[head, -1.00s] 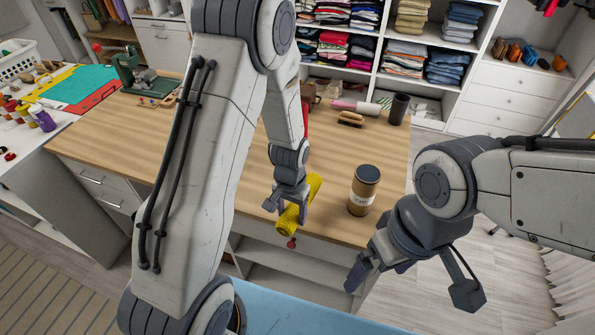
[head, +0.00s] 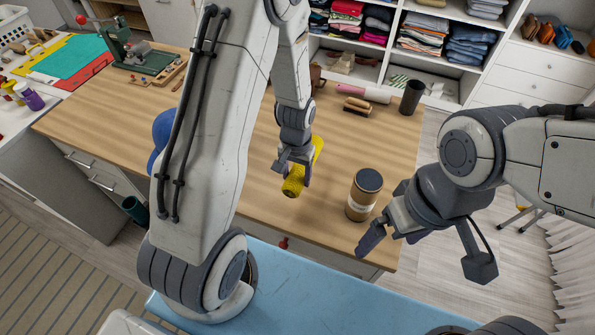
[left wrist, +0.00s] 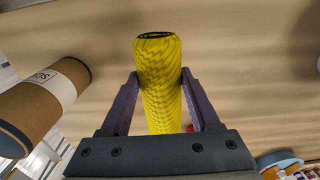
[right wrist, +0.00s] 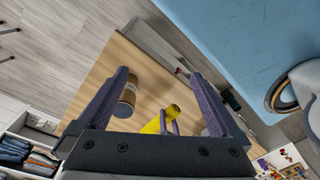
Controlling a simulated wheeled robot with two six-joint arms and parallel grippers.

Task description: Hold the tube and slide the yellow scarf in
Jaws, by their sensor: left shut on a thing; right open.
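The yellow scarf (head: 293,186) is a rolled, patterned cylinder. My left gripper (head: 292,172) is shut on it over the wooden tabletop. In the left wrist view the scarf (left wrist: 158,85) sits between both fingers with its far end pointing away. The tube (head: 364,194) is brown cardboard with a dark top and a pale label, upright near the table's front right edge. It shows at the left of the left wrist view (left wrist: 45,98). My right gripper (head: 392,238) is open and empty, just right of the tube. In the right wrist view the tube (right wrist: 125,101) appears near one finger.
The wooden table (head: 215,130) has free room left of the scarf. A brush (head: 357,107), a pink roller (head: 362,92) and a dark cup (head: 412,97) stand toward the back right. A green press (head: 125,48) stands at the back left.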

